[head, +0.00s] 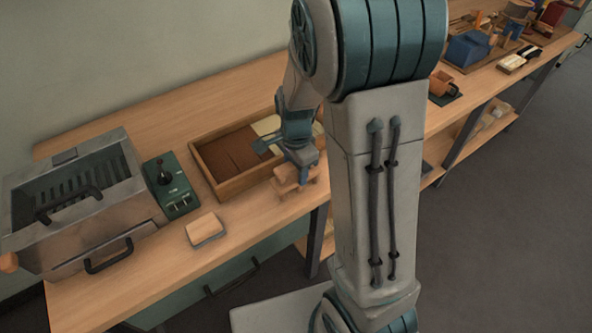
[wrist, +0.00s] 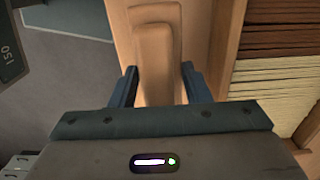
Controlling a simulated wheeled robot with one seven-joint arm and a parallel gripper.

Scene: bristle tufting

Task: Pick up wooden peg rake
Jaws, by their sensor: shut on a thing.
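The wooden peg rake (head: 290,182) is a pale wooden piece near the front edge of the bench, just in front of the bristle tray. In the wrist view its smooth wooden body (wrist: 155,45) lies between the two dark blue fingers. My gripper (wrist: 158,76) is shut on it; in the head view my gripper (head: 302,163) is over the rake from above. The underside of the rake is hidden, and I cannot tell whether it still touches the bench.
The wooden tray (head: 240,187) with brown and cream bristle stands right behind the rake. A green joystick box (head: 172,187), a grey machine (head: 80,205) and a wood-topped block (head: 206,229) are to the left.

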